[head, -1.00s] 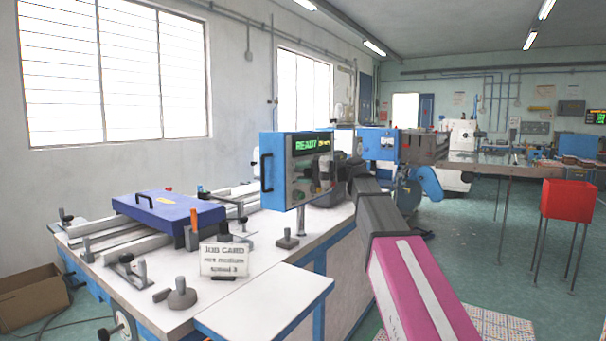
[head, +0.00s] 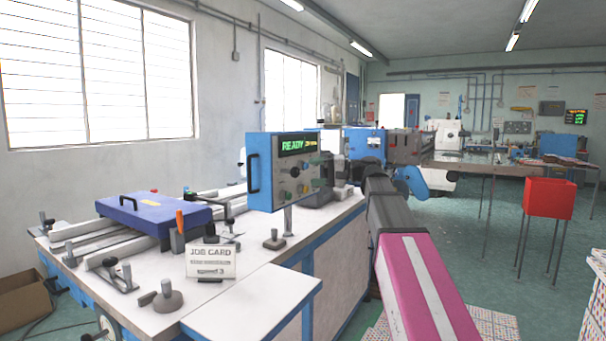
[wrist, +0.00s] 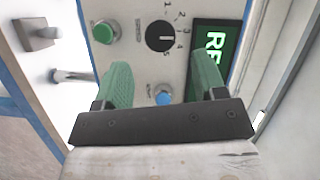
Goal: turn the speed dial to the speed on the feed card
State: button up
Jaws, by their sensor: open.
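The speed dial (wrist: 160,36) is a round black knob with a white pointer mark on the panel in the wrist view. Numbers from 1 upward run around its right side; the mark points roughly right, near 3, but I cannot read it exactly. My gripper (wrist: 162,78) is open, its two green fingers apart and empty, with the dial beyond the gap between them. In the head view, the control box (head: 259,172) shows READY. The job card (head: 209,262) stands on the white table; its last line appears to read speed 3.
A red bin (head: 548,198) stands at the right.

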jog(key=shift+s+d+r, duration=0.1)
jog(key=shift+s+d, duration=0.05)
jog(key=shift+d, duration=0.75)
jog(key=s+d+f+m+h, duration=0.15)
jog(key=f+h, duration=0.25)
jog(key=f, duration=1.3)
jog(key=s+d+f+m+h, duration=0.1)
jog(key=d+f+h, duration=0.25)
jog(key=f, duration=1.25)
jog(key=s+d+f+h, duration=0.3)
jog(key=s+f, duration=0.2)
jog(key=f, duration=0.3)
jog(key=s+d+f+n+g+h, duration=0.1)
jog(key=s+d+f+h, duration=0.2)
jog(key=s+f, duration=0.2)
jog(key=s+d+f+n+g+h, duration=0.1)
jog(key=s+d+f+h, duration=0.2)
jog(key=f, duration=0.9)
jog(key=s+d, duration=0.1)
jog(key=s, duration=0.1)
jog(key=shift+s, duration=0.4)
